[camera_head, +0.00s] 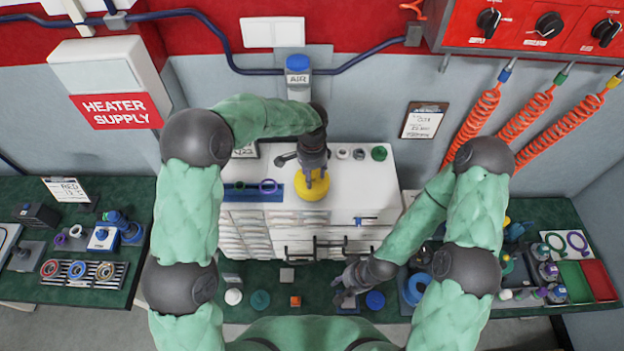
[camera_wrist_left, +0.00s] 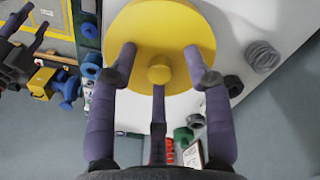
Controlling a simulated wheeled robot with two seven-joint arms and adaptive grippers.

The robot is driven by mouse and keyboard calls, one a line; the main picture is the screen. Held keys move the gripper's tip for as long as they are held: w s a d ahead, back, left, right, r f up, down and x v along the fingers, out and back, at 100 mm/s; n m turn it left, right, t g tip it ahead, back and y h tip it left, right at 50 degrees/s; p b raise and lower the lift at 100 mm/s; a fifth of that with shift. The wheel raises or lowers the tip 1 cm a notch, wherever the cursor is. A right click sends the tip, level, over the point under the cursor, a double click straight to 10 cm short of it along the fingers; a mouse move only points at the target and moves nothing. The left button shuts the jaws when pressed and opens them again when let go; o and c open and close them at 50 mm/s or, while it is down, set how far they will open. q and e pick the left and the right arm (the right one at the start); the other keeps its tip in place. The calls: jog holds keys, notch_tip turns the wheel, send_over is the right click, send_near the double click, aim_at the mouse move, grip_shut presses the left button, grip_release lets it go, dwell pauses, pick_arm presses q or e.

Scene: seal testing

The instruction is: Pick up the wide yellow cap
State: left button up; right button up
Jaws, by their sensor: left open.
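The wide yellow cap (camera_head: 311,186) is a round disc on the front part of the white cabinet top. In the left wrist view the cap (camera_wrist_left: 150,25) has a small yellow knob (camera_wrist_left: 159,74) at its middle. My left gripper (camera_head: 309,172) is over the cap and hides part of it. Its fingers (camera_wrist_left: 160,66) are open, spread around the knob with visible gaps at its sides; I cannot tell whether they touch the disc. My right gripper (camera_head: 341,290) is low, over the green bench in front of the cabinet; its fingers look apart and empty.
The white cabinet (camera_head: 355,185) also holds a blue tray (camera_head: 245,192) with rings on the left and a green cap (camera_head: 379,153) at the back right. A blue disc (camera_head: 375,300) lies near my right gripper. The heater supply box (camera_head: 108,75) is on the wall at left.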

pick_arm(q)
grip_shut()
jog(key=shift+r, duration=0.15)
